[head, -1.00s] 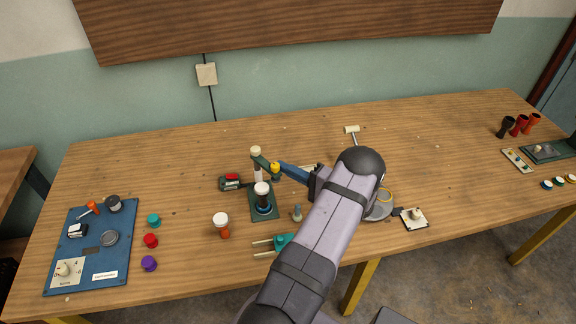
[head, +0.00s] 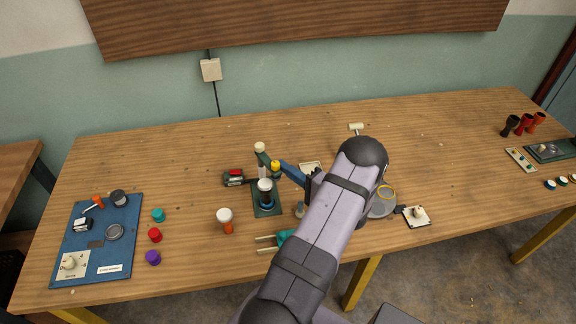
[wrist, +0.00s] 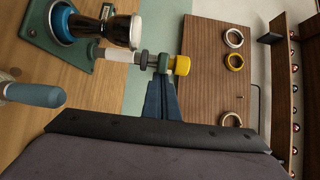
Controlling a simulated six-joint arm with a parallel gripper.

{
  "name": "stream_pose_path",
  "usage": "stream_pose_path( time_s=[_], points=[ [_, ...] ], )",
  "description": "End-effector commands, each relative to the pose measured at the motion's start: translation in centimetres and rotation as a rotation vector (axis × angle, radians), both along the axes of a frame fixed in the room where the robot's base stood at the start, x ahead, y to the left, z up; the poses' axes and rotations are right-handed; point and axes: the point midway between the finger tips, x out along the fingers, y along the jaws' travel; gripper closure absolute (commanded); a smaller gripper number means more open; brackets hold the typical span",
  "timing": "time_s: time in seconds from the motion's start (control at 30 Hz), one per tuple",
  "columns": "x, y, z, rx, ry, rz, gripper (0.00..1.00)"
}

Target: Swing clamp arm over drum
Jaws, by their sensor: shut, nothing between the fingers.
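The goblet drum (head: 265,188), dark with a pale top, stands upright in a blue ring (wrist: 57,22) on a green base plate (head: 272,211). A pale post (head: 262,168) rises behind it. The green clamp arm (head: 264,159) juts right from the post and ends in a yellow knob (head: 275,165); it is beside the drum, not over it. My gripper (head: 283,165) is shut and empty, with its blue fingers at the right of the knob. In the wrist view the fingertips (wrist: 160,80) are right by the yellow knob (wrist: 182,65); whether they touch cannot be told.
A dark green device with a red top (head: 234,177) stands left of the base plate. A white-topped orange drum (head: 225,217) stands in front left. A teal forked tool (head: 280,239) lies in front, partly under my arm. The table behind the clamp is mostly clear.

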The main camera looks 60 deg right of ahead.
Motion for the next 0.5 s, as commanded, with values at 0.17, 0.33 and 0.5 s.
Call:
stream_pose_path(
  time_s=[0.17,0.33,0.5],
  points=[
    [0.3,1.4,0.0,0.005,0.001,-0.102,1.00],
    [0.5,2.3,-0.2,0.000,0.000,-0.115,1.00],
    [0.8,3.2,-0.2,-0.001,0.000,-0.113,1.00]
  ],
)
